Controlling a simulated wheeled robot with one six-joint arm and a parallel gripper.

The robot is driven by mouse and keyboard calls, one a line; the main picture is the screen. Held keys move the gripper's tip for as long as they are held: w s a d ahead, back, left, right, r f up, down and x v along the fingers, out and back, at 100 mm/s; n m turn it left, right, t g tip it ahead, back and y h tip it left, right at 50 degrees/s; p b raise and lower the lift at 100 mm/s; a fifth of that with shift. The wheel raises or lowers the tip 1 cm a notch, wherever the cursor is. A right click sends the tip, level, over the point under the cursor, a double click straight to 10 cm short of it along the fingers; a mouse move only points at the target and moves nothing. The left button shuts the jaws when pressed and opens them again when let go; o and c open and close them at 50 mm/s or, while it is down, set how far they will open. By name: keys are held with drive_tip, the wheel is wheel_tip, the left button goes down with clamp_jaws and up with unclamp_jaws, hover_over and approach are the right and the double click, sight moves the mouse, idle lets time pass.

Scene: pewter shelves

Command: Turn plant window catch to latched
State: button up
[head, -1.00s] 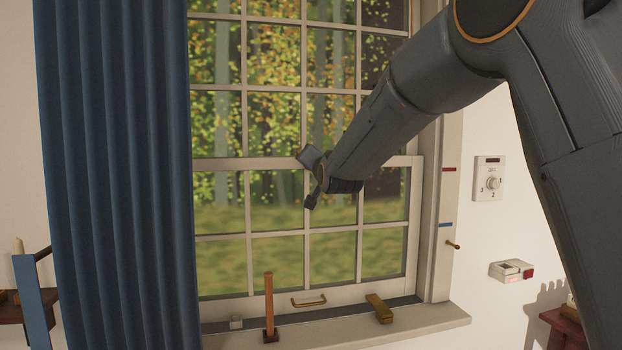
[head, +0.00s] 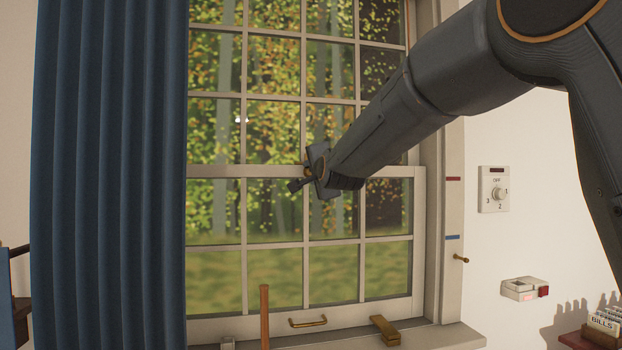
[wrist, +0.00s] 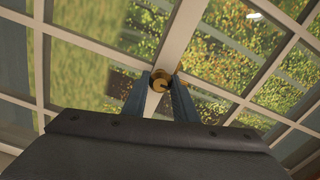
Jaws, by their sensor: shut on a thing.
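The window catch (wrist: 159,80) is a small round brass piece on the sash window's meeting rail (wrist: 182,40). In the wrist view it sits between the fingertips of my gripper (wrist: 160,86), which is shut on it. In the head view my gripper (head: 309,177) is at the middle of the meeting rail (head: 240,171), and my gripper and arm hide most of the catch. I cannot tell which way the catch is turned.
A blue curtain (head: 110,180) hangs left of the window. A wooden stick (head: 265,315), a brass sash handle (head: 308,322) and a brass-coloured block (head: 385,330) are low at the window. A dial panel (head: 494,190) and a small white box (head: 522,289) are on the right wall.

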idle(0.4)
drive_tip(key=o, duration=1)
drive_tip(key=shift+o, duration=0.2)
drive_tip(key=shift+s, duration=0.1)
drive_tip(key=b+v, duration=0.1)
drive_tip(key=v, duration=0.6)
drive_tip(key=shift+s+b, duration=0.3)
drive_tip(key=shift+d, duration=0.15)
